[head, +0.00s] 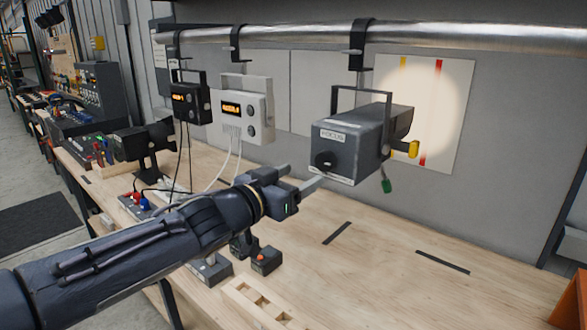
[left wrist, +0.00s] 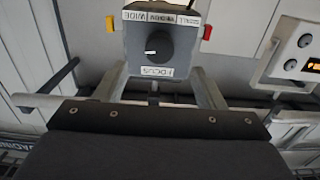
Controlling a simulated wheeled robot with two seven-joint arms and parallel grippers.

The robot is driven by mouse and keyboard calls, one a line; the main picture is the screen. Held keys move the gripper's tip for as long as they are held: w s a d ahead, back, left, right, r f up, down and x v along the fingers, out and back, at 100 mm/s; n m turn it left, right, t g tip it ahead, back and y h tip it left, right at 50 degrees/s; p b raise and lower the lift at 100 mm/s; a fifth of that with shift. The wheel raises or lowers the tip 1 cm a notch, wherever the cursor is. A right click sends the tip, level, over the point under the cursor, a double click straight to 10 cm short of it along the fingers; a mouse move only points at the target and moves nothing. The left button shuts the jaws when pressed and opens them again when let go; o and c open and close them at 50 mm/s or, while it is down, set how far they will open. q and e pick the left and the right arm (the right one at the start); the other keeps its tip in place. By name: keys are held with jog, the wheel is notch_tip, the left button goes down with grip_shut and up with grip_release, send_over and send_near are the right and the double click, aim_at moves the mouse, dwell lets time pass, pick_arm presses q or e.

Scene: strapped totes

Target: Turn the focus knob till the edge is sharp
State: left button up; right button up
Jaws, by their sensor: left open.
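The grey lamp housing (head: 358,140) hangs from the overhead pipe and has a FOCUS label. Its dark round focus knob (head: 325,161) is on the face toward me. In the left wrist view the knob (left wrist: 160,48) has a white pointer mark pointing left, with a FOCUS label upside down below it. My left gripper (head: 306,175) is open and empty, just short of the knob. Its two fingers (left wrist: 160,80) lie to either side below the knob, apart from it. The light spot (head: 420,108) falls on a white striped card (head: 448,150); its edge looks soft. My right gripper is out of view.
A white control box (head: 243,108) and a black one (head: 190,103) hang left of the lamp. A yellow tab (head: 413,149) and a green tag (head: 386,186) are at the lamp's right. A wooden block (head: 258,303) stands on the bench (head: 400,235), which has clear room at right.

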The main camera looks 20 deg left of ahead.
aim_at(322, 164)
pick_arm(q)
jog(key=b+x, duration=0.1)
jog(key=x, duration=0.6)
jog(key=shift+w+d+f, duration=0.1)
jog(key=shift+w, duration=0.05)
